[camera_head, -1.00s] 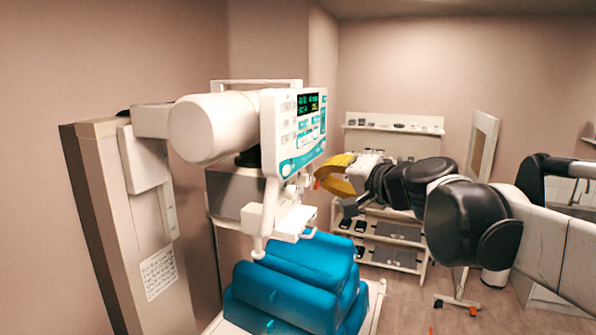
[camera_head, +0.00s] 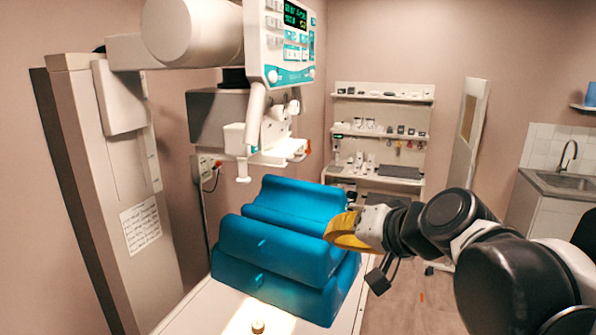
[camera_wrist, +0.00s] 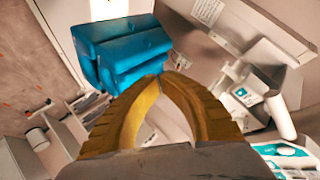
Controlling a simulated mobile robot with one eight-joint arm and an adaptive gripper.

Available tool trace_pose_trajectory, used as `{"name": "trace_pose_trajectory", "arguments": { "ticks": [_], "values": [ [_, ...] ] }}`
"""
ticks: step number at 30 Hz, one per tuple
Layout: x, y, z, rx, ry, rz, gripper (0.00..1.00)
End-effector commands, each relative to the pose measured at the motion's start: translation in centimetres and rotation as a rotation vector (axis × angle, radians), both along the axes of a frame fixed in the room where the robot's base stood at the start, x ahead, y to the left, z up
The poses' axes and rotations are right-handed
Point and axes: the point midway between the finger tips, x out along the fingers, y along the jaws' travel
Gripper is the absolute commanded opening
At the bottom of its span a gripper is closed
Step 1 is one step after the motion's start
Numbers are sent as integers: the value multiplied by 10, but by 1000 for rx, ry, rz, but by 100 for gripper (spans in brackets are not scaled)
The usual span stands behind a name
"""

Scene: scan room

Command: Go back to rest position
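My gripper (camera_head: 333,234) has yellow fingers and hangs low at the right side of the blue cushions (camera_head: 275,243), which overlap it in the head view; I cannot tell the gap between them. In the wrist view my gripper (camera_wrist: 161,78) has its two curved fingertips together, with nothing between them. My black and white arm reaches in from the right. The scanner's control panel (camera_head: 292,70) is above and left of the gripper, clear of it. The blue cushions also show in the wrist view (camera_wrist: 120,50), beyond the fingertips.
The scanner column (camera_head: 105,190) stands at left, its head hanging over the pale table (camera_head: 195,310) with the cushions. A shelf rack (camera_head: 382,132) and a sink (camera_head: 565,184) stand behind. Some floor is bare at centre right.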

Motion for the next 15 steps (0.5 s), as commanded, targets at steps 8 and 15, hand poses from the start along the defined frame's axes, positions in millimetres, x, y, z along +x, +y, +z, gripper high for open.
{"name": "trace_pose_trajectory", "arguments": {
  "ticks": [8, 15],
  "values": [
    [-78, -46, -213, -298, 98, 9, 0],
    [-133, -94, -351, -527, 182, -11, 0]
  ]
}}
